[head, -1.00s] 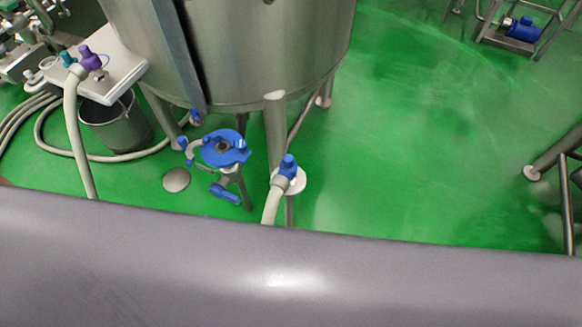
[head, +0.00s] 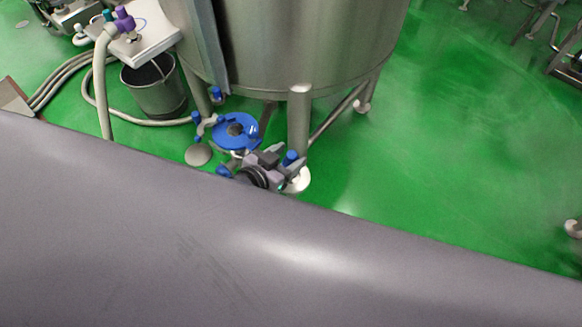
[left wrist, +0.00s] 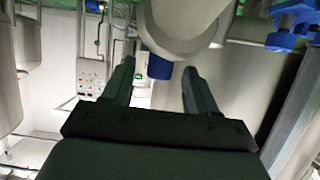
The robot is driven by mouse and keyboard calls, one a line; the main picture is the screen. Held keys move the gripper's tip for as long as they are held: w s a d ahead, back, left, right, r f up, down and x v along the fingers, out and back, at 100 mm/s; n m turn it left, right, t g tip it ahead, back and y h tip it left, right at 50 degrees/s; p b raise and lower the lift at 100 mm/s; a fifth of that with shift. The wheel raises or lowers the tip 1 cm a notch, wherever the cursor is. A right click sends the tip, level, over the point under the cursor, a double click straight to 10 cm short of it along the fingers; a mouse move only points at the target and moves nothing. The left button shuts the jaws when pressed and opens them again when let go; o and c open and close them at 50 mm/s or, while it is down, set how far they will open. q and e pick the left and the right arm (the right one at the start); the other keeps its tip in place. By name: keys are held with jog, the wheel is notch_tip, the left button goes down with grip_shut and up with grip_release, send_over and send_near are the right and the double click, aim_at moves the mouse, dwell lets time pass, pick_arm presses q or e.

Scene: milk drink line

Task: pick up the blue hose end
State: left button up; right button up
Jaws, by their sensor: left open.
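The blue hose end (head: 291,158) stands up beside a leg of the steel tank, over a white round holder (head: 301,181). My left gripper (head: 276,155) is just left of it and hides part of it and the hose below. In the left wrist view, a blue cap (left wrist: 160,69) on a thick pale tube (left wrist: 182,22) shows between the open fingers (left wrist: 158,78); it appears to be this hose end. I cannot tell how deep it lies between them. Nothing is gripped. My right gripper is not in view.
A blue round fitting (head: 236,131) sits close left of my gripper. The steel tank (head: 300,45) rises behind. A bucket (head: 155,88) and a tray with a purple hose end (head: 124,19) are at upper left. Green floor (head: 450,150) is free at right.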

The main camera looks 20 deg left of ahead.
pick_arm(q)
jog(key=shift+x, duration=1.6)
grip_shut()
jog(key=shift+r, duration=0.1)
